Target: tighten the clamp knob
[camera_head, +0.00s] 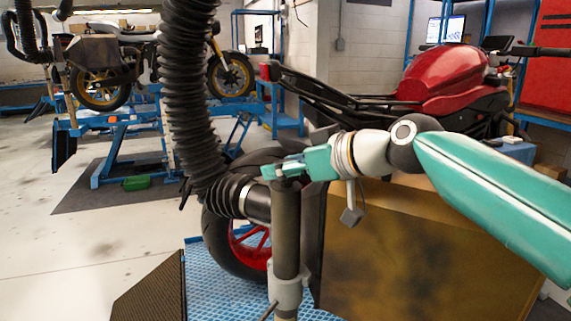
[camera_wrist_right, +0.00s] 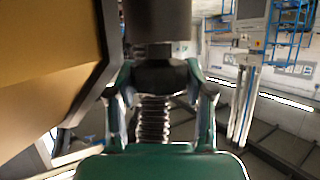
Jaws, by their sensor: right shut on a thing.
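The clamp knob (camera_wrist_right: 162,76) is dark and sits between the two fingers of my right gripper in the right wrist view. My right gripper (camera_head: 277,172) is shut on it at the top of a dark upright post (camera_head: 286,235). In the head view the fingers hide most of the knob. The right wrist view shows the gripper's (camera_wrist_right: 162,88) green fingers on both sides of the knob, with the post's dark cylinder (camera_wrist_right: 158,20) at the top of that picture. My left gripper is not in view.
A black corrugated hose (camera_head: 190,90) hangs close left of the post, its end fitting (camera_head: 245,198) near it. A large brown panel (camera_head: 420,250) stands at right, below my right arm. A red motorcycle (camera_head: 440,75) is behind. Open floor (camera_head: 95,240) lies at left.

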